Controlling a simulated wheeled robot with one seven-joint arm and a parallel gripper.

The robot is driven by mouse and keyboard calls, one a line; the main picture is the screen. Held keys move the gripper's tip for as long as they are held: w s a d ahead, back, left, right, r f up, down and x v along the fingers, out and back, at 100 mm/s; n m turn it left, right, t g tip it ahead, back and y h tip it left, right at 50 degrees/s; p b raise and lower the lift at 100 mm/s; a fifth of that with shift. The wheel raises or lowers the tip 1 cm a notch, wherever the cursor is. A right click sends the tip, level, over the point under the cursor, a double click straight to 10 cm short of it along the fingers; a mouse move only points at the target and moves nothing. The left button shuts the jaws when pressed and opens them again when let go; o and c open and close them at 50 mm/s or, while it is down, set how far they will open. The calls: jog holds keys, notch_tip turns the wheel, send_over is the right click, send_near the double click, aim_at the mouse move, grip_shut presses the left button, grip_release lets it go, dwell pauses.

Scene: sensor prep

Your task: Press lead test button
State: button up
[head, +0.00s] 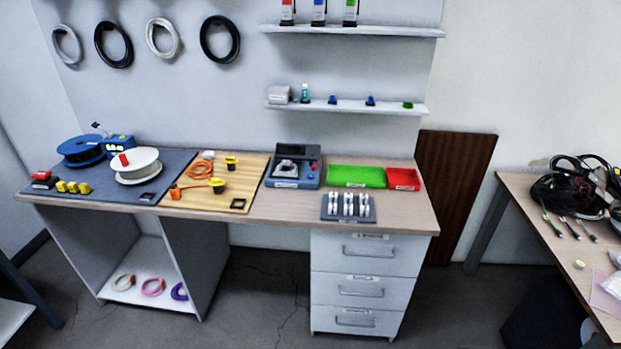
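A grey and blue bench device (293,180) stands on the back middle of the workbench (270,208), with a dark raised panel behind and a light part on its top. A smaller blue unit with a lit display (119,144) stands at the back left, beside the spools. I cannot tell at this size which device carries the lead test button, and no button label is readable. My gripper is not in view.
A green tray (356,177), a red tray (404,180) and a grey rack with white pieces (348,208) lie right of the device. A white spool (136,164) and orange cable (200,170) lie left. Drawers (360,280) stand below. Open floor shows in front.

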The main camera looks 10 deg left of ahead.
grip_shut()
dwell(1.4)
